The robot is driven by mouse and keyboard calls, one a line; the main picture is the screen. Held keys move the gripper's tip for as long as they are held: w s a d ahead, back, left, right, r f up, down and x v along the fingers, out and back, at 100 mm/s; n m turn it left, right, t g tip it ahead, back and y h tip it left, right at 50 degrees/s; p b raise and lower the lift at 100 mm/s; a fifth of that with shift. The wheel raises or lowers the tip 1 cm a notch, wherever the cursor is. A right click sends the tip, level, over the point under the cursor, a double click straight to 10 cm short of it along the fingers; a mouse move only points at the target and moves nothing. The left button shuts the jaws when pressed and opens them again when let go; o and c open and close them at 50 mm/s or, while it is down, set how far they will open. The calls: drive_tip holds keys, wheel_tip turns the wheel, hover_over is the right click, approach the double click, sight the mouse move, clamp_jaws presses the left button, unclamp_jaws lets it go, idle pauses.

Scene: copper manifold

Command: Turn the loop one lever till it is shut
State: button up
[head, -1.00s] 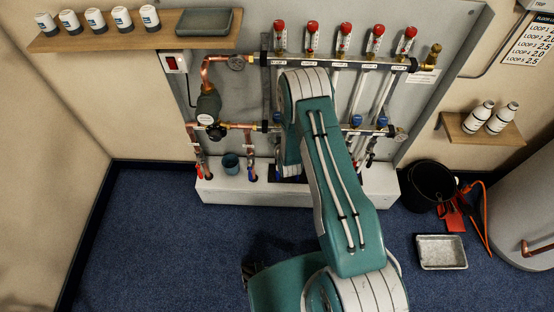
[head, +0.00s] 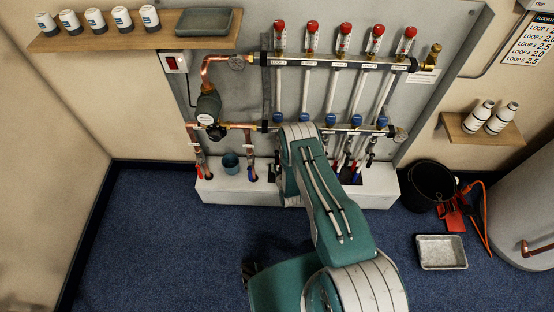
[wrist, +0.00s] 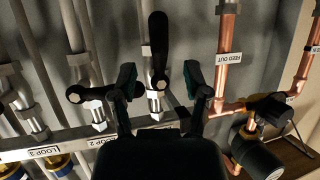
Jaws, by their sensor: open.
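The loop one lever (wrist: 158,50) is a long black handle in the wrist view, in line with its metal pipe, on the valve nearest the copper pipe. My gripper (wrist: 160,72) is open, with one finger on each side of this lever and visible gaps between. The lever's far end reaches past the fingertips. I cannot tell its depth between the fingers. In the head view my arm covers the gripper and this lever, low on the manifold (head: 340,63).
A neighbouring black lever (wrist: 88,93) lies crosswise on its pipe, close to my left finger. A copper pipe (wrist: 227,60) labelled FEED OUT stands right of the gripper. A black bucket (head: 432,186) and a metal tray (head: 441,252) stand on the floor at right; the left floor is clear.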

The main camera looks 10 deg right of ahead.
sight(277, 159)
drive_tip(key=shift+x, duration=2.4)
drive_tip(key=shift+c, duration=0.3)
clamp_jaws()
